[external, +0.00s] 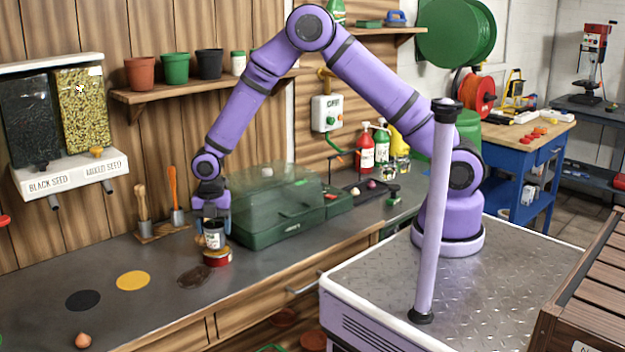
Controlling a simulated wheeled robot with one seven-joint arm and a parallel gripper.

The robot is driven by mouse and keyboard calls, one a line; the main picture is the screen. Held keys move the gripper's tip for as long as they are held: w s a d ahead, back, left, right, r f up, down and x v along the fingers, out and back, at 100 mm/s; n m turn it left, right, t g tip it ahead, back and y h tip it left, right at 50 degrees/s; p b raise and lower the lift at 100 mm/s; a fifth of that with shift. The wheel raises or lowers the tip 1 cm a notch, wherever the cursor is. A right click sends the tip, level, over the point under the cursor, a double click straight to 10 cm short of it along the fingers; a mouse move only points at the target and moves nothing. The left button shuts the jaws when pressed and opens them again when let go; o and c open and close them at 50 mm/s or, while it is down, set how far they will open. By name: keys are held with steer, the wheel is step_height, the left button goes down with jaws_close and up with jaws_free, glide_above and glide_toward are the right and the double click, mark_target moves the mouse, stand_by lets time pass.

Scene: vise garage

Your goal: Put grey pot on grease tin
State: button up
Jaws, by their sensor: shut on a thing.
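My gripper (212,215) points straight down over the bench and is shut on a small dark grey pot with a pale label (214,240). The pot is upright and right above a low red tin (217,260), which I take to be the grease tin. The pot's base appears to meet the tin's top. From this view I cannot tell whether it rests on it or hangs just above. The gripper hides part of the pot's upper side.
A green propagator with a clear lid (275,215) stands close to the right of the gripper. Hand tools in a wooden stand (160,230) are to the left. A yellow disc (133,281), a black disc (83,300) and a dark brown patch (194,275) lie on the bench.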

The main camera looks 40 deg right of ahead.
mark_target(214, 224)
steer(key=shift+f, duration=0.6)
steer(key=shift+f, duration=0.1)
steer(key=o, duration=1)
step_height(214, 224, up, 12)
steer(key=shift+r, duration=0.1)
